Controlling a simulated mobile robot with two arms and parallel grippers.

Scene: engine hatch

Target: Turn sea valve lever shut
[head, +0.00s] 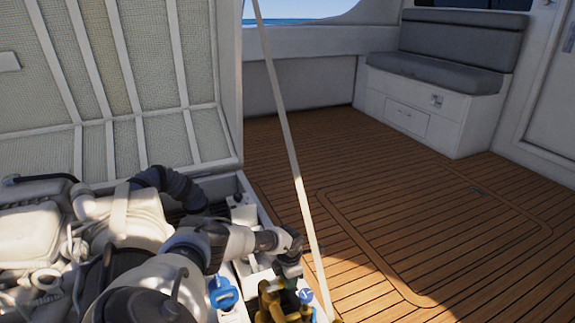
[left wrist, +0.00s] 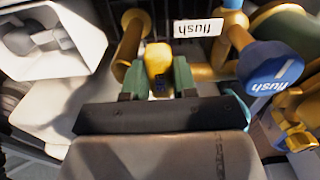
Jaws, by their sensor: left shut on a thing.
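My left arm reaches from the lower left into the open engine hatch, and its gripper (head: 289,278) is low at the hatch's right side. In the left wrist view, the green fingers of my left gripper (left wrist: 157,80) are shut on a yellow lever (left wrist: 157,58), which I take as the sea valve lever. Brass pipework (left wrist: 132,40) lies just beyond it; brass-coloured parts (head: 272,308) also show below the gripper in the head view. The fingers and gripper body hide the lever's lower part. My right gripper is not in view.
A pale strut (head: 290,130) rises beside the hatch. The teak deck (head: 430,220) is clear.

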